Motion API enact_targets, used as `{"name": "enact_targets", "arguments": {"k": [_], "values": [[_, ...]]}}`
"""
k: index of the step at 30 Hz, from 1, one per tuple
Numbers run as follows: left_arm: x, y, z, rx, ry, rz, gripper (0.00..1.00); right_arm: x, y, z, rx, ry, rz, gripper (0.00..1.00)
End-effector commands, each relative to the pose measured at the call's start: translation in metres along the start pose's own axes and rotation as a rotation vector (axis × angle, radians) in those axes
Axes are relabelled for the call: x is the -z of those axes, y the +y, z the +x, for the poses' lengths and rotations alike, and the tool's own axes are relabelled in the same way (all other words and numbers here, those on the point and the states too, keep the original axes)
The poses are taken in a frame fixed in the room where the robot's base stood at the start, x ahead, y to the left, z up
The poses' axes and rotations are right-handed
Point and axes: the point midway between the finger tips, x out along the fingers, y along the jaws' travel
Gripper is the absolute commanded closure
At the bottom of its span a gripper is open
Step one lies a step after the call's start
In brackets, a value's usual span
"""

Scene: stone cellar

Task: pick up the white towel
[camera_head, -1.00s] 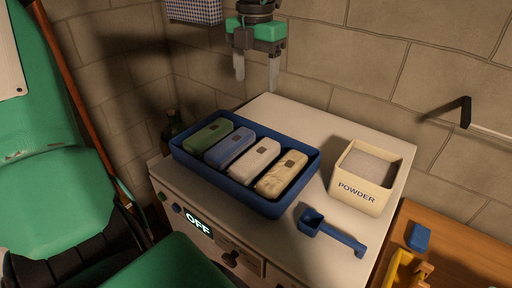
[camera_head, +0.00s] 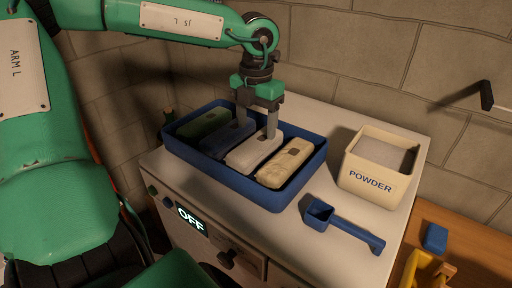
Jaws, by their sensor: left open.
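One finger shows near the gap to the blue towel, the other by the white towel's far right side. I cannot tell whether the fingertips are beside the towel or still above it. My right gripper is not in view.
A green towel (camera_head: 203,123) lies at the tray's left end. The tray stands on a white machine (camera_head: 283,233) with an "OFF" display. A powder box (camera_head: 375,178) and a blue scoop (camera_head: 342,226) stand to the right. A stone wall rises close behind.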

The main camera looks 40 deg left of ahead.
Motion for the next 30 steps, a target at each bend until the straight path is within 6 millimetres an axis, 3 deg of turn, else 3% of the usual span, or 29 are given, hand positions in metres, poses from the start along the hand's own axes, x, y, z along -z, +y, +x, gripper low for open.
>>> {"name": "enact_targets", "arguments": {"k": [8, 18, 27, 28, 30], "values": [[0.001, -0.001, 0.019, 0.0, 0.004, 0.001, 0.35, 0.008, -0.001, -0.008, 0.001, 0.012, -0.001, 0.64], [0.001, -0.001, 0.058, 0.0, 0.003, 0.0, 0.35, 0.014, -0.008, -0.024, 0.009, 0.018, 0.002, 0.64], [0.0, -0.001, 0.064, 0.001, 0.0, 0.0, 0.35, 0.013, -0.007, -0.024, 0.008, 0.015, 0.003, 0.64], [0.0, -0.002, 0.064, 0.001, 0.0, 0.0, 0.36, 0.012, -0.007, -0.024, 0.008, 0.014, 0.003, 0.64], [0.0, -0.002, 0.064, 0.001, 0.0, 0.0, 0.5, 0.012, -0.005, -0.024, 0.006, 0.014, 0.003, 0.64]]}}
